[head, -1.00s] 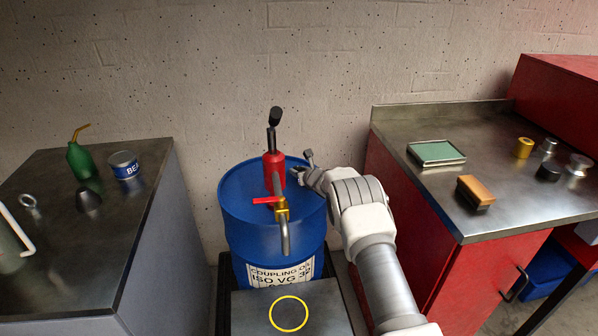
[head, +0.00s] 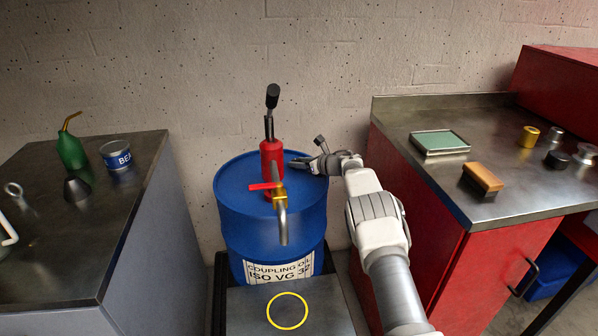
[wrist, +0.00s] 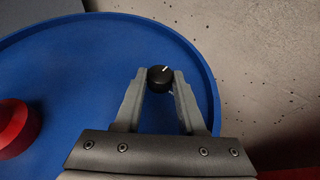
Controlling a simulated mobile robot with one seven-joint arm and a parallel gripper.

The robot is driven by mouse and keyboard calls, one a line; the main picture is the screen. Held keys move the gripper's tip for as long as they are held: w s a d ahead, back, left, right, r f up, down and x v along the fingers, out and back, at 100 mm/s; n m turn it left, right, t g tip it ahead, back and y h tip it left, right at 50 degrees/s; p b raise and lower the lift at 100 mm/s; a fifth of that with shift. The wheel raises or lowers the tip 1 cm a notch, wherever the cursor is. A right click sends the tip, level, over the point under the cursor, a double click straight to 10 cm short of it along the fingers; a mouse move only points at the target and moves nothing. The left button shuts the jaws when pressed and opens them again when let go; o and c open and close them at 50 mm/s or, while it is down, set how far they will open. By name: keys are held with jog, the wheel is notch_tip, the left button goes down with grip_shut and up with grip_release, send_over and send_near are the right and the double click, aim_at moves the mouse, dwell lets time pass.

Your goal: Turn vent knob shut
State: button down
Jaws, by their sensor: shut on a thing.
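The vent knob (wrist: 158,77) is a small black round knob with a white pointer line, on the blue drum's top near its rim. The line points up and to the right in the wrist view. My gripper (wrist: 160,84) is shut on the knob, one finger on each side of it. In the head view my gripper (head: 297,163) is over the right rear of the drum top, and the knob cannot be made out there. The blue drum (head: 236,188) carries a coupling oil label.
A red pump (head: 268,158) with a black-tipped lever stands on the drum, left of my gripper. A brass tap with a red handle (head: 264,186) is in front. A grey bench (head: 135,185) is left; a red cabinet with a metal top (head: 425,112) is close right of my arm.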

jog(key=shift+w+r, duration=0.1)
jog(key=shift+r, duration=0.15)
jog(key=c, duration=0.7)
grip_release()
jog(key=shift+o, duration=1)
jog(key=shift+f, duration=0.15)
jog(key=shift+d, duration=0.1)
jog(key=shift+v, duration=0.85)
jog(key=p+v, duration=0.2)
jog(key=v, duration=1.3)
jog(key=shift+s+d+r+p, duration=0.2)
jog(key=shift+s+d+p, duration=0.05)
jog(key=shift+d+p, duration=0.05)
